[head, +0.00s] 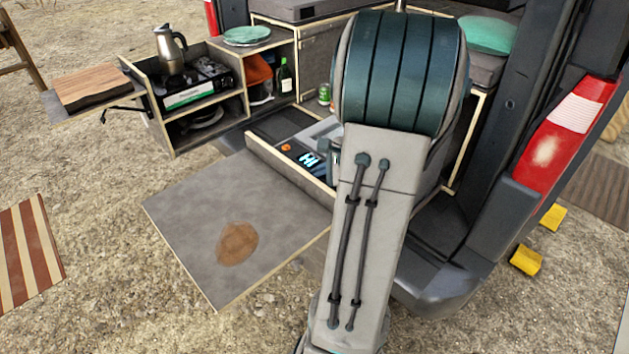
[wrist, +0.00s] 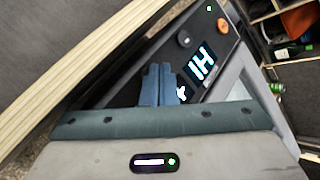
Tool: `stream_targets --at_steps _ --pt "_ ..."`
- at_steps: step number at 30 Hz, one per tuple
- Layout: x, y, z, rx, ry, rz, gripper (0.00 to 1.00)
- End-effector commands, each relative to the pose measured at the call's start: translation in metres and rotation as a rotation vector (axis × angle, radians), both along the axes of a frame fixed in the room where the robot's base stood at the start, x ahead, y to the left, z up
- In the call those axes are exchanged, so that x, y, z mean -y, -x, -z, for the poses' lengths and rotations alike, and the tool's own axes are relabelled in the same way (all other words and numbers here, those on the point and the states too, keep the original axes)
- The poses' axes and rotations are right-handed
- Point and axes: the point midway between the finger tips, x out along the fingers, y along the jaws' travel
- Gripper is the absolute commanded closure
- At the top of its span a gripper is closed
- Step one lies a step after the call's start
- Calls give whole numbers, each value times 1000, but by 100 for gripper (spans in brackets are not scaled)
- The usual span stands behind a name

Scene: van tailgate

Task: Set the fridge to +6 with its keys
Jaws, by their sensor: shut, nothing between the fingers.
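The fridge's dark control panel (head: 299,153) shows left of my arm in the head view. It bears a lit display (head: 307,160) and an orange round knob (head: 285,147). In the wrist view the display (wrist: 202,62) is large and bright but turned on its side, and I cannot read its value for certain. A white key mark (wrist: 181,92) is partly hidden beside the fingers. Contact cannot be told.
A wooden edge (wrist: 75,80) runs along the panel's left in the wrist view. A tailgate board (head: 185,205) with a brown stain lies in front. A kitchen box with a stove (head: 195,85) and kettle (head: 168,45) stands left. A green bottle (head: 285,77) stands behind.

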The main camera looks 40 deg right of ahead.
Motion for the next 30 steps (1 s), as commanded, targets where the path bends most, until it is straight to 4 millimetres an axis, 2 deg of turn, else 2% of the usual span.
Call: stream_targets --at_steps 14,24,30 --pt "0 0 2 -1 0 -1 100" --pt "0 0 -13 -1 0 -1 100" --pt "0 0 -14 0 -1 1 100"
